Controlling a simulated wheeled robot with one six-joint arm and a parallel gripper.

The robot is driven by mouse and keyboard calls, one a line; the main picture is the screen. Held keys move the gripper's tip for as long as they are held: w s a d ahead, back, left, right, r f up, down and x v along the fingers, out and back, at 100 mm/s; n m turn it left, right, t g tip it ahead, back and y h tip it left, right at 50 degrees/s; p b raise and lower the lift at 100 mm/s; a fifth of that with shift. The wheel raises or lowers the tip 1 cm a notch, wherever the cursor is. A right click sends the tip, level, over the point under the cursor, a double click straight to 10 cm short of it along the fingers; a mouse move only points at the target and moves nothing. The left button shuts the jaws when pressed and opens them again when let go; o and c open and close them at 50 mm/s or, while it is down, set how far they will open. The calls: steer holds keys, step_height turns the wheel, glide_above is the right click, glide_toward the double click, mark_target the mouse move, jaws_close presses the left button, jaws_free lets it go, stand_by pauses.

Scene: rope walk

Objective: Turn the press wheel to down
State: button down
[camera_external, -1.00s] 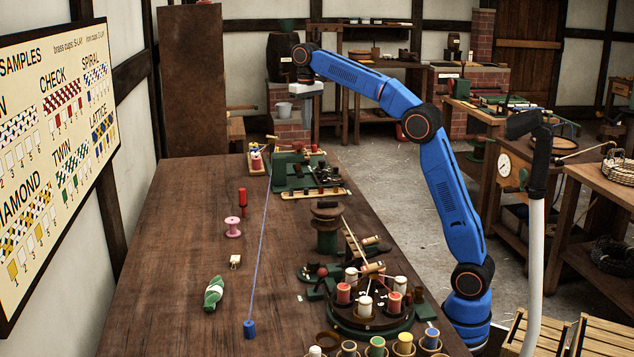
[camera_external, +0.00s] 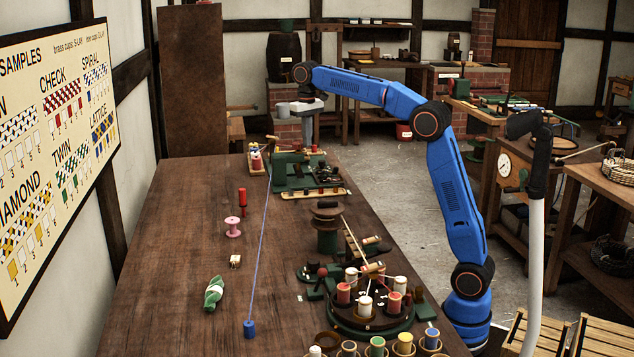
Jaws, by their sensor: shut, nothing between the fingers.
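My gripper (camera_external: 308,138) points straight down at the far end of the long table, just above the green machine (camera_external: 290,170). Its fingers look together, with nothing seen between them. I cannot tell whether the fingertips touch the machine. The press wheel is too small or hidden to pick out for sure. Nearer on the table stands a green post with dark round discs (camera_external: 327,215) on top, apart from my gripper.
A blue cord runs along the table (camera_external: 180,270) from the far end to a blue weight (camera_external: 249,329). A round stand with several bobbins (camera_external: 366,305) is near the front right. A pink spool (camera_external: 233,227) and red tool (camera_external: 243,197) stand left. The table's left side is mostly clear.

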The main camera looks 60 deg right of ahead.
steer(key=shift+w+a, duration=0.1)
steer(key=shift+a, duration=0.75)
stand_by(0.6)
steer(key=shift+w+a, duration=0.35)
steer(key=shift+a, duration=0.35)
stand_by(0.4)
step_height(320, 180, up, 6)
steer(key=shift+s+a, duration=0.25)
steer(key=shift+s, duration=0.05)
stand_by(0.6)
steer(key=d+f, duration=0.3)
steer(key=f, duration=0.3)
steer(key=shift+s+d, duration=0.15)
steer(key=shift+d, duration=0.1)
stand_by(0.6)
